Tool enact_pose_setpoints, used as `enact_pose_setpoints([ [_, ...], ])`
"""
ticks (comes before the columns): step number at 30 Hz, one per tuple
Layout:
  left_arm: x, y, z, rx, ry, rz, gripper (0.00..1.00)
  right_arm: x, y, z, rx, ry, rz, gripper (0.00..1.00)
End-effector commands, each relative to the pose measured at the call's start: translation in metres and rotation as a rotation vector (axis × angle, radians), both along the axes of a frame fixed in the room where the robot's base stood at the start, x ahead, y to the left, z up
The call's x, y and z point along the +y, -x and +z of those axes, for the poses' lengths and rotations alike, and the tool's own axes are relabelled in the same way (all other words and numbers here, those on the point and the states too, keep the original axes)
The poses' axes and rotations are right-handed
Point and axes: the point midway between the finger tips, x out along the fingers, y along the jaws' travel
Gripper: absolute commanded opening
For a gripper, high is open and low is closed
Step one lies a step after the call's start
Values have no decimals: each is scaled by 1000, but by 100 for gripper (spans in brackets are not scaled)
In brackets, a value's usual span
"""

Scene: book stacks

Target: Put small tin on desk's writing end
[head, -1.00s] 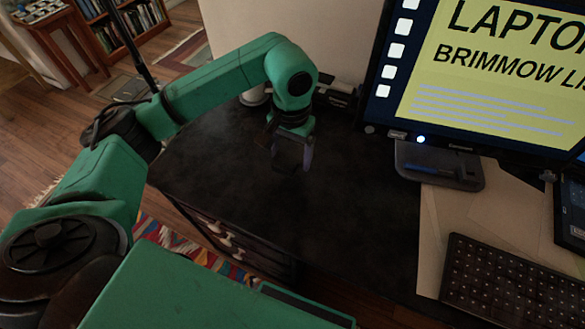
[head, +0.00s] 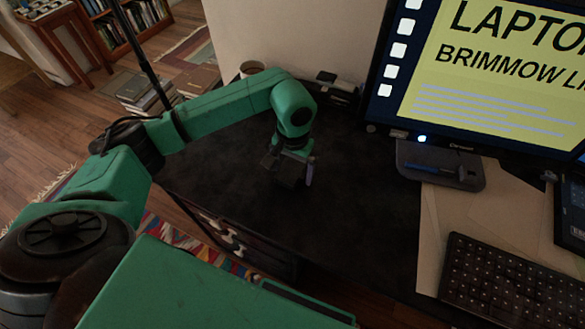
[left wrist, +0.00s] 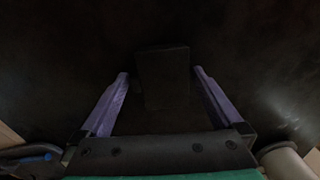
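A small dark box-shaped object, likely the small tin (left wrist: 163,77), stands between my left fingers in the left wrist view, with a narrow gap on each side. My left gripper (left wrist: 163,75) is open, its purple fingers on either side of the object. In the head view my left gripper (head: 292,174) is low over the dark desk (head: 350,215), left of the monitor. The object is hard to tell from the dark desk there. My right gripper is not in view.
The monitor (head: 490,70), a grey tray with a blue pen (head: 440,168), papers (head: 480,225) and a black keyboard (head: 515,285) fill the desk's right side. Dark desktop in front of the gripper is clear.

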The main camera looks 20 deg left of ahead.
Motion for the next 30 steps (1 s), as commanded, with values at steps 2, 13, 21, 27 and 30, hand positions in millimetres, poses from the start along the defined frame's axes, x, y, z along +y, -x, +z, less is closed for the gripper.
enact_pose_setpoints([
  [2, 0, 0, 5, -1, 0, 0, 100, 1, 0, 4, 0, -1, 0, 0],
  [13, -1, -2, 93, -7, 1, 0, 100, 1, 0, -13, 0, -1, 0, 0],
  [21, -1, 0, 123, 0, 0, 0, 100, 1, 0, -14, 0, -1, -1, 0],
  [27, -1, 0, 123, 0, 0, 0, 100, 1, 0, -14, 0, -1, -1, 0],
  [30, -1, 0, 123, 0, 0, 0, 100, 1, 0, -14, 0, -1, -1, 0],
])
